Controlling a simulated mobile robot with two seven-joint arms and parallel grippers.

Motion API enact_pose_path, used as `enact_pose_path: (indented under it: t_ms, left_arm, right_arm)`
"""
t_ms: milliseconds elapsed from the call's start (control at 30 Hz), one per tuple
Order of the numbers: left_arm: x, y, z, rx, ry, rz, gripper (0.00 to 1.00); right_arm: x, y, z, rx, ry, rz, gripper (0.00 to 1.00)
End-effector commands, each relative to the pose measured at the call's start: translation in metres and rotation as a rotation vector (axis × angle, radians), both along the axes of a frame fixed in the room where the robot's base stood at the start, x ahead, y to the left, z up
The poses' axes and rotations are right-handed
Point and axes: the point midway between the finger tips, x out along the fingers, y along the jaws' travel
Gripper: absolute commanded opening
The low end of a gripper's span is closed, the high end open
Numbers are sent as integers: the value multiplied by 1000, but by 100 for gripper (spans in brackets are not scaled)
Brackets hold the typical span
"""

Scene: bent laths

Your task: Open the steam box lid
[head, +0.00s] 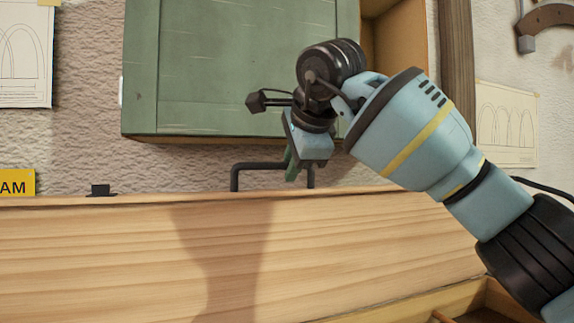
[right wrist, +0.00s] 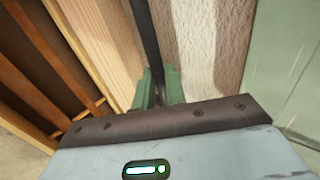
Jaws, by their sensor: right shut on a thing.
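The steam box lid (head: 120,245) is a wide pale wooden board across the lower part of the head view. A black bar handle (head: 258,166) stands at its far edge. My right gripper (head: 293,172) is at the right part of this handle, its green fingers pointing down. In the right wrist view, the green fingers (right wrist: 156,88) are shut on the dark handle bar (right wrist: 147,40). The exact contact is partly hidden by the gripper body. My left gripper is not in view.
A green cabinet door (head: 215,70) hangs on the rough wall behind the handle, close to my right wrist. A yellow sign (head: 17,183) ending in "AM" and a small black fitting (head: 101,190) are at left. Wooden slats (right wrist: 50,60) show in the wrist view.

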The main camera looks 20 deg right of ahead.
Motion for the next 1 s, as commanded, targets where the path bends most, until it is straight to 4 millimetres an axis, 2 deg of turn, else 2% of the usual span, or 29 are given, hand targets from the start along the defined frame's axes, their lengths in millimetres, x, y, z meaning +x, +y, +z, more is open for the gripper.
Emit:
enact_pose_path:
  t_ms: [200, 433, 600, 833, 867, 1000]
  left_arm:
    - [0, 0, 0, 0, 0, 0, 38]
    - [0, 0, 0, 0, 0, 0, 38]
    - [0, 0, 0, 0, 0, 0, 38]
    - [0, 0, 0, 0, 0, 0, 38]
    - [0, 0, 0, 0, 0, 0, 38]
    - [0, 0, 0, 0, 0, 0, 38]
  right_arm:
    - [28, 1, 0, 0, 1, 0, 0]
    - [51, 2, 0, 1, 2, 1, 0]
    - [59, 1, 0, -2, 0, 1, 0]
    - [59, 1, 0, -3, -1, 3, 0]
    - [59, 1, 0, -3, -1, 3, 15]
    - [59, 1, 0, -2, -1, 2, 34]
